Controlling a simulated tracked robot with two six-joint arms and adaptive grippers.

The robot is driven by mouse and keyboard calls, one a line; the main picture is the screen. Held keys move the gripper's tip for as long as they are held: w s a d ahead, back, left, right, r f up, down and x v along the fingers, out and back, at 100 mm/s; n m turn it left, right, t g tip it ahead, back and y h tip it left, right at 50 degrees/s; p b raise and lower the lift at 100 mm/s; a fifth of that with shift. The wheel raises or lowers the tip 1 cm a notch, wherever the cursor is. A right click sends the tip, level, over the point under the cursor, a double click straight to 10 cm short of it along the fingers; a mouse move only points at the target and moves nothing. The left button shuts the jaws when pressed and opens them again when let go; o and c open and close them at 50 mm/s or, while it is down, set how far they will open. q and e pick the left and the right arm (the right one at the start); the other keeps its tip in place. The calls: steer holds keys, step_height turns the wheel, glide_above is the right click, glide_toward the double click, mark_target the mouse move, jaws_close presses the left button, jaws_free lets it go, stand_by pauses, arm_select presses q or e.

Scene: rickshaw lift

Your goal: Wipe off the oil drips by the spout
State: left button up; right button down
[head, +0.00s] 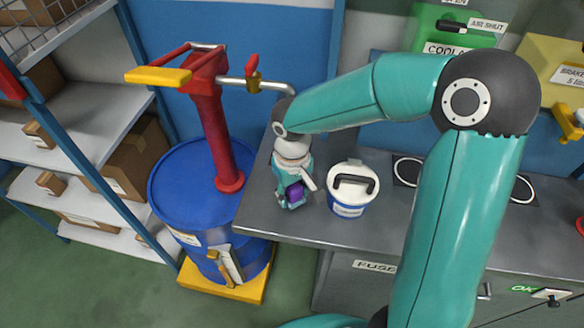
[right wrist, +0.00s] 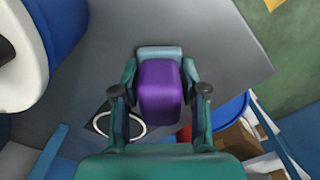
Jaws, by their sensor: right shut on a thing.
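My right gripper (head: 292,198) is shut on a purple block (right wrist: 160,92) that looks like a sponge or folded cloth. It points down over the grey bench top near its left end, left of the white tub. The block also shows in the head view (head: 295,191); I cannot tell whether it touches the bench. A red hand pump (head: 217,135) stands on a blue drum (head: 182,185). Its metal spout (head: 272,86) reaches right, its end partly behind my right wrist. I cannot make out any oil drips. My left gripper is not in view.
A white tub (head: 347,205) with a black handle stands on the bench (head: 290,228) close right of the gripper. Ring-marked dark pads (head: 407,171) lie farther right. Shelves with boxes (head: 137,163) stand at left. Green and yellow containers (head: 455,30) are at the back right.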

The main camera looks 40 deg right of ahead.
mark_target(293, 187)
steer(key=r+p, duration=0.1)
steer(key=r, duration=0.2)
steer(key=shift+s, duration=0.2)
step_height(293, 187, up, 2)
steer(key=shift+w+r+p, duration=0.1)
steer(key=shift+w+p, duration=0.05)
steer(key=shift+p, duration=0.75)
steer(key=shift+r+p, duration=0.75)
steer(key=shift+r, duration=0.25)
